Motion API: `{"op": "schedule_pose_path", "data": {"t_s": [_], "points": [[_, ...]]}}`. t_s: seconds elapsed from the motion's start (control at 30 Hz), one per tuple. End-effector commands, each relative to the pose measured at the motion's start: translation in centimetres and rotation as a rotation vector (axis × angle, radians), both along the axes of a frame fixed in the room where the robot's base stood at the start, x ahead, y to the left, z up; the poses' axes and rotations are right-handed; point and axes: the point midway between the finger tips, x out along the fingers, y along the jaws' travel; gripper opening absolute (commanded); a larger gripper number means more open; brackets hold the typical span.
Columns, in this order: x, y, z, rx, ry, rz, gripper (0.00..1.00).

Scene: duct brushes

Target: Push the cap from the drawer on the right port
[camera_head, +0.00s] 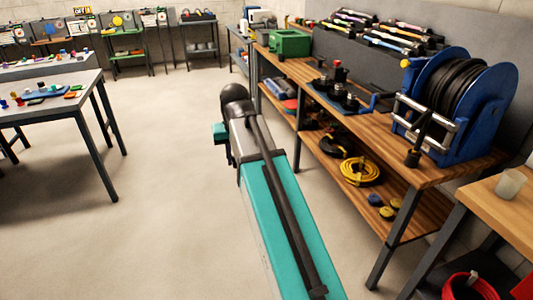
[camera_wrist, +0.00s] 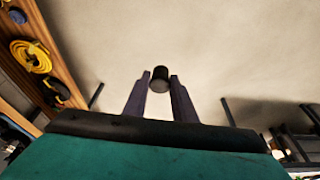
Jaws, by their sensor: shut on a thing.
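In the wrist view, my gripper (camera_wrist: 160,82) is shut on a dark, short cylindrical cap (camera_wrist: 160,73). The cap sits between the fingertips, and pale floor shows behind it. In the head view my arm reaches forward over the floor, left of the wooden workbench, and hides the fingers and the cap. I cannot make out a drawer for certain. I cannot tell which fitting is the right port; a blue tray (camera_head: 374,106) with upright black fittings (camera_head: 349,103) stands on the workbench.
The wooden workbench (camera_head: 395,150) runs along the right, with a blue hose reel (camera_head: 462,105), a green box (camera_head: 289,43) and a rack of brushes. Its lower shelf holds a yellow coil (camera_head: 360,171). A grey table (camera_head: 50,98) stands at left. The floor between is clear.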

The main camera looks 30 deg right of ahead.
Motion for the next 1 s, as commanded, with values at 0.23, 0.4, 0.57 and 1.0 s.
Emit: {"op": "schedule_pose_path", "data": {"t_s": [0.23,0.4,0.57,1.0], "points": [[1.3,6.8,-0.4,0.000,0.001,0.170,0.01],[1.5,8.6,-0.6,0.000,0.001,0.216,0.01],[1.5,8.9,-0.6,0.000,0.001,0.224,0.01],[1.5,9.0,-0.6,0.001,0.001,0.224,0.01]]}}
